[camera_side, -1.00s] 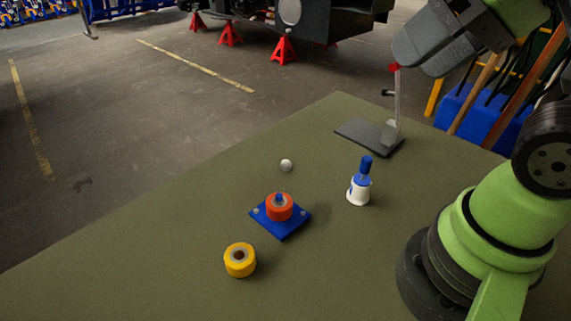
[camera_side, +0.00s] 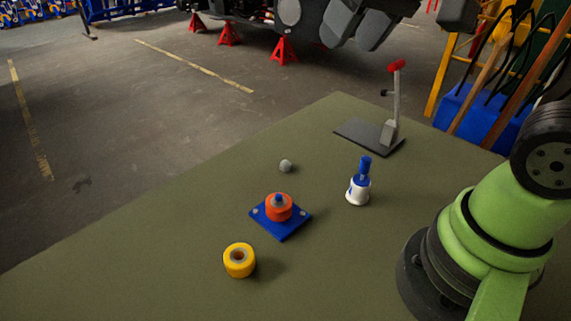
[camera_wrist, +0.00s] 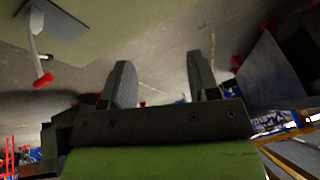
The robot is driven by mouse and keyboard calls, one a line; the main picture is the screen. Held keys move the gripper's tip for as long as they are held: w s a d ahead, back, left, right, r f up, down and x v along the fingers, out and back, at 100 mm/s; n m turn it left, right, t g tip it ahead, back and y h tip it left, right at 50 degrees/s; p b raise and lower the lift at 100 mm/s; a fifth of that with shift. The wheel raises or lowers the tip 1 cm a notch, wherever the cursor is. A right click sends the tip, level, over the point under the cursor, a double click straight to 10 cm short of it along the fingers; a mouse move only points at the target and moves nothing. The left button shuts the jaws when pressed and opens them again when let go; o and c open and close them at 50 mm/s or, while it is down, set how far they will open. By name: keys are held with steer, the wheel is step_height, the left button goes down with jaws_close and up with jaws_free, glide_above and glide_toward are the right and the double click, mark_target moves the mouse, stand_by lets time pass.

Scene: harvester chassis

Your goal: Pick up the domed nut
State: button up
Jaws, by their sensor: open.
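The domed nut (camera_side: 286,166) is a small grey rounded piece on the green table in the side view, behind the blue plate with the orange ring. My gripper (camera_wrist: 164,80) shows in the wrist view with its two dark fingers spread apart and nothing between them. In the side view only dark parts of my upper arm show at the top, and the fingers cannot be made out. The gripper is well away from the nut, and the nut does not show clearly in the wrist view.
A blue plate (camera_side: 262,218) carries an orange ring (camera_side: 279,208). A yellow ring (camera_side: 239,261) lies in front, and a white bottle with a blue top (camera_side: 358,193) stands to the right. A lever on a dark base (camera_side: 358,136) stands at the back corner. The left of the table is clear.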

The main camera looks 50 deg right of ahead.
steer(key=w+f+g, duration=0.2)
steer(key=w+f, duration=0.2)
steer(key=w, duration=0.2)
steer(key=n+g+h, duration=0.1)
steer(key=n+g, duration=0.2)
glide_above(285, 159)
steer(key=f, duration=2.1)
steer(key=shift+s+a, duration=0.35)
step_height(285, 159, down, 6)
steer(key=shift+d+r, duration=0.1)
steer(key=shift+c, duration=0.2)
steer(key=c, duration=1)
